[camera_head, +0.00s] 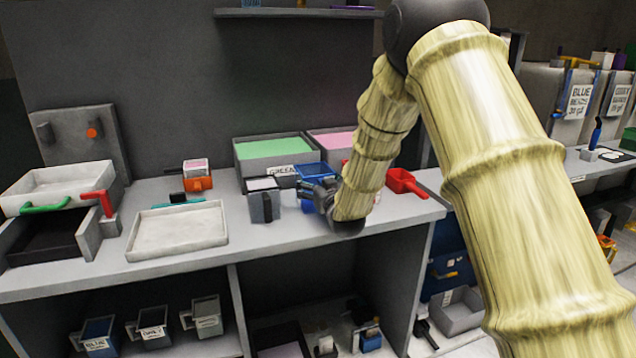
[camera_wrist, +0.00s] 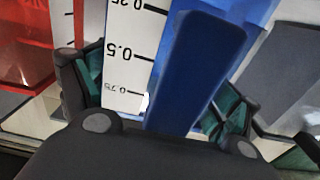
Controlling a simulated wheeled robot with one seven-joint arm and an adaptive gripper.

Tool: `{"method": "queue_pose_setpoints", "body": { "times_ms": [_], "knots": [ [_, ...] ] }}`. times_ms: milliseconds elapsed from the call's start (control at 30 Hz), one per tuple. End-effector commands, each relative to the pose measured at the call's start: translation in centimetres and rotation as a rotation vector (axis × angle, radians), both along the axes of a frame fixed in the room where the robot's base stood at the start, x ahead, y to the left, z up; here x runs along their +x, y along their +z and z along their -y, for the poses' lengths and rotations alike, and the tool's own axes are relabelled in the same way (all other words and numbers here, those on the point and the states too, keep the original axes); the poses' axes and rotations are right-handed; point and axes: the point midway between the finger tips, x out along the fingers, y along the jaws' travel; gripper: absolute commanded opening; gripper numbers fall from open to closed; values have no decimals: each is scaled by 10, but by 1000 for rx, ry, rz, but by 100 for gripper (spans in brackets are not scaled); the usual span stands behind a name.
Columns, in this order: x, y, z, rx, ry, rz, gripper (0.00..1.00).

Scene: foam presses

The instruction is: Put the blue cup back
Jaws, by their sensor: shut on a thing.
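The blue cup (camera_head: 312,170) is at the front of the worktop, below the green-filled tray. My gripper (camera_head: 318,192) is at its near side and hides part of it. In the wrist view my gripper (camera_wrist: 160,115) is shut on the cup's blue handle (camera_wrist: 200,70), with a finger on either side. A white scale strip with 0.25, 0.5 and 0.75 marks runs beside the handle, upside down in this view. The cup looks upright; whether its base touches the worktop is hidden.
A grey cup (camera_head: 262,200) stands close left of the blue cup. Behind are the green tray (camera_head: 262,170) and a pink-filled tray (camera_head: 335,141). A white tray (camera_head: 178,230) lies left. Several labelled cups stand on the lower shelf.

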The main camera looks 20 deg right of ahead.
Motion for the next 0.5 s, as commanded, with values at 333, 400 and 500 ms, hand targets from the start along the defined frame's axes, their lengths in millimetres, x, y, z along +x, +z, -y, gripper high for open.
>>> {"method": "queue_pose_setpoints", "body": {
  "times_ms": [333, 400, 500],
  "knots": [
    [0, -3, 0, 0, 0, -1, 100],
    [0, -3, 0, 0, 0, -1, 100],
    [0, -3, 0, 0, 0, -1, 100]
  ]
}}
